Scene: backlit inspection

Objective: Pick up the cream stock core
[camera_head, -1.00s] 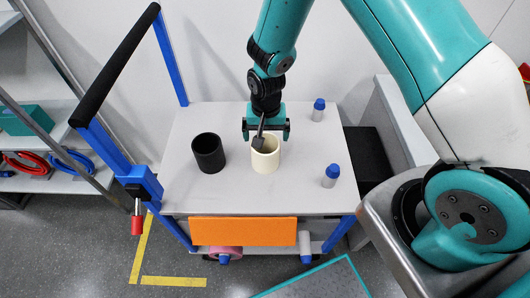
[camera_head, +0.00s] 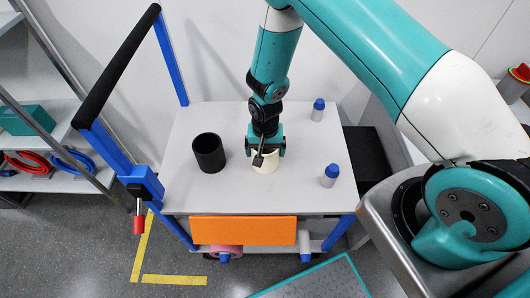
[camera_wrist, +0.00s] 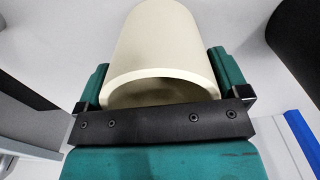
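The cream stock core (camera_head: 265,166) is a hollow cylinder standing upright on the grey cart top (camera_head: 225,195). My gripper (camera_head: 266,152) is over it from above and hides its upper part. In the wrist view the core (camera_wrist: 160,40) lies between the two green fingers, one against each side of its wall with no clear gap. The gripper is shut on the core. The core's base appears to rest on the cart top.
A black cylinder (camera_head: 208,153) stands close by on the left. Two blue-capped white bottles, one at the back (camera_head: 318,110) and one in front (camera_head: 330,176), stand on the right. A black-gripped handle (camera_head: 118,65) rises at the cart's left side.

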